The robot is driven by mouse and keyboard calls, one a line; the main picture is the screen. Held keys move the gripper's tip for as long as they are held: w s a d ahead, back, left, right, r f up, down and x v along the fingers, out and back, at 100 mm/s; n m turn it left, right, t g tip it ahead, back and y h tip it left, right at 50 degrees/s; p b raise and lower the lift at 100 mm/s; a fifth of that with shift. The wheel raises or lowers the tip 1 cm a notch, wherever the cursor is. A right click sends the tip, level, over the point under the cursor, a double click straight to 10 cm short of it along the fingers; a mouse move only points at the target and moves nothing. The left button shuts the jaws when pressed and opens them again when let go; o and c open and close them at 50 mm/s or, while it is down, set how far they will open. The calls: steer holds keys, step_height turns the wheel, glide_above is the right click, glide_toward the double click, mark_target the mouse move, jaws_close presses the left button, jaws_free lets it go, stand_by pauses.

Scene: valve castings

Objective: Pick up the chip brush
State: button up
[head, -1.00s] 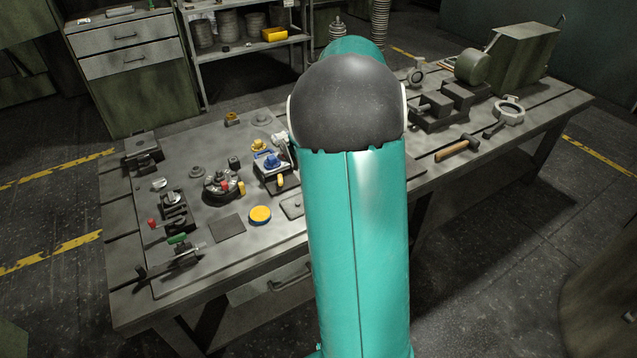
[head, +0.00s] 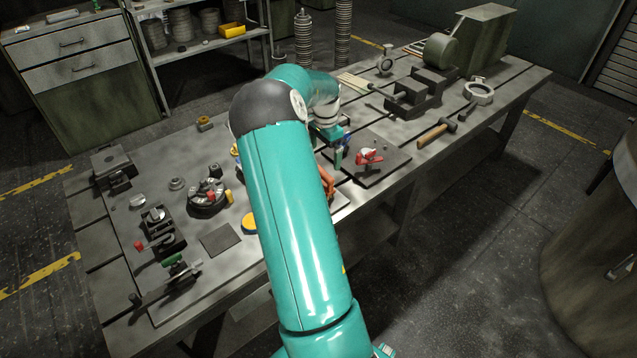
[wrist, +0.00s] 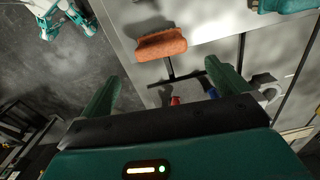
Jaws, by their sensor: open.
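A rough orange-brown block-like thing (wrist: 161,45) lies near the table edge at the top of the wrist view. It may be the chip brush, but I cannot tell for sure. An orange thing (head: 327,182) beside my arm in the head view is partly hidden and may be the same one. My gripper (wrist: 163,88) is open, its two green fingers wide apart, with nothing held between them. The orange-brown thing lies beyond the fingertips. In the head view my gripper (head: 340,150) is over the middle of the table, small and partly hidden.
A dark plate (head: 385,172) with a red-and-white part (head: 368,156) lies right of my gripper. A wooden-handled hammer (head: 436,133), a ring casting (head: 478,92) and a vise (head: 422,92) stand farther right. A dark chuck (head: 208,197) is on the left.

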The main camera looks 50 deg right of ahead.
mark_target(324, 172)
step_height(324, 172, down, 7)
step_height(324, 172, down, 5)
steer(key=shift+w+r, duration=0.15)
steer(key=c, duration=0.9)
steer(key=shift+c, duration=0.2)
steer(key=shift+r, duration=0.1)
steer(key=shift+r, duration=0.55)
step_height(324, 172, up, 2)
steer(key=shift+r, duration=0.15)
steer(key=s+a+r, duration=0.3)
steer(key=s+r, duration=0.1)
steer(key=s, duration=0.2)
steer(key=s+a+r, duration=0.2)
steer(key=s+r, duration=0.3)
steer(key=s, duration=0.1)
steer(key=shift+s+a+r, duration=0.25)
steer(key=shift+s+a, duration=0.15)
